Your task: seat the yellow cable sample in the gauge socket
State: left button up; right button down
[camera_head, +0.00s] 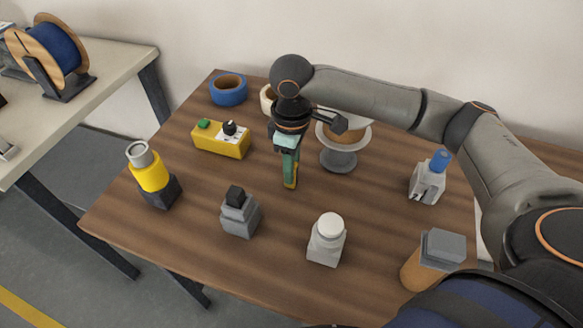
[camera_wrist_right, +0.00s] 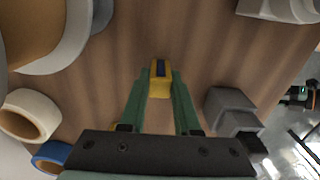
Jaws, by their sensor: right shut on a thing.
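My right gripper (camera_head: 290,178) points down over the middle of the table. Its green fingers, also in the right wrist view (camera_wrist_right: 160,88), are shut on a small yellow piece with a dark strip, which looks like the yellow cable sample (camera_wrist_right: 159,90). In the head view only a sliver of it shows between the fingers. I cannot tell whether it touches the table. No fixture is clearly marked as the gauge socket; a grey stepped block with a black top (camera_head: 240,214) stands nearest in front, apart from the gripper. My left gripper is not in view.
A yellow box with a green button (camera_head: 221,143) and a yellow cylinder in a dark base (camera_head: 152,176) stand left. A pedestal spool (camera_head: 339,157) stands close behind right. A white-capped block (camera_head: 327,240) is in front. A blue-topped grey block (camera_head: 428,184) stands right. Blue tape (camera_head: 228,91) lies behind.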

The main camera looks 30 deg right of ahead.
jog(key=shift+f, duration=0.3)
jog(key=c, duration=0.6)
grip_release()
jog(key=shift+f, duration=0.1)
